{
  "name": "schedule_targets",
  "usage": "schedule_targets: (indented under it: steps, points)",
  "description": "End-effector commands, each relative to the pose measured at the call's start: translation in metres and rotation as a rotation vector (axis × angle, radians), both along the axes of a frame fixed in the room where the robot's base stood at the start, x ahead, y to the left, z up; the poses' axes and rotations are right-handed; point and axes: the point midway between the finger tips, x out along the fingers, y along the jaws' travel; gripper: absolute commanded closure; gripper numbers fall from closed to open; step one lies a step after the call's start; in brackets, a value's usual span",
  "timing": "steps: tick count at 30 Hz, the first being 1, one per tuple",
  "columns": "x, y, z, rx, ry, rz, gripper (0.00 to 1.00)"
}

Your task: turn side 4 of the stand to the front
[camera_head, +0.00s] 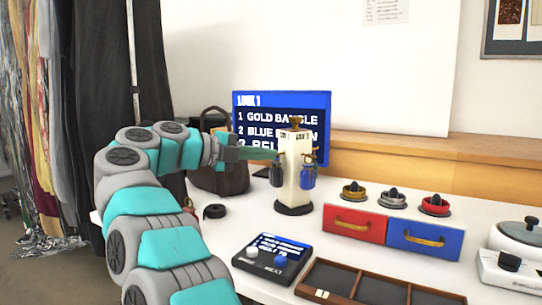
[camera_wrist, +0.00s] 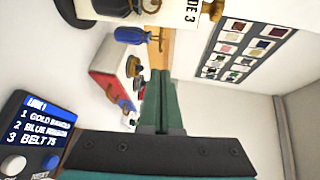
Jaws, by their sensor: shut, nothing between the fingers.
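The stand (camera_head: 297,163) is a cream four-sided column on a dark round base, upright on the white table, with a brown knob on top. A dark grey pouch-like item hangs at its left and a blue one (camera_head: 307,177) at its right. In the wrist view the stand (camera_wrist: 188,12) is cut off by the top edge; one face carries lettering ending in "DE 3". No side number is readable in the head view. My gripper (camera_head: 274,155) is shut and empty at the stand's upper left; I cannot tell whether it touches. Its green fingers fill the wrist view's middle (camera_wrist: 160,78).
A screen (camera_head: 250,102) and dark handbag (camera_head: 218,178) stand behind. Right are a red drawer (camera_head: 354,224), a blue drawer (camera_head: 425,238) and several round holders on top. A button console (camera_head: 272,258) and wooden tray (camera_head: 352,284) lie in front.

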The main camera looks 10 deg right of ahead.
Motion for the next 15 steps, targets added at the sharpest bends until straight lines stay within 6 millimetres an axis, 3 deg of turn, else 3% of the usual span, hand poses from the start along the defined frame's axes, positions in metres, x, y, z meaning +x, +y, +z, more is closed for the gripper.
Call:
schedule_targets:
  steps: [9,15]
  points:
    - [0.023,-0.059,-0.011,0.000,0.000,-0.001,1.00]
    - [0.035,-0.087,-0.017,-0.001,-0.001,0.001,1.00]
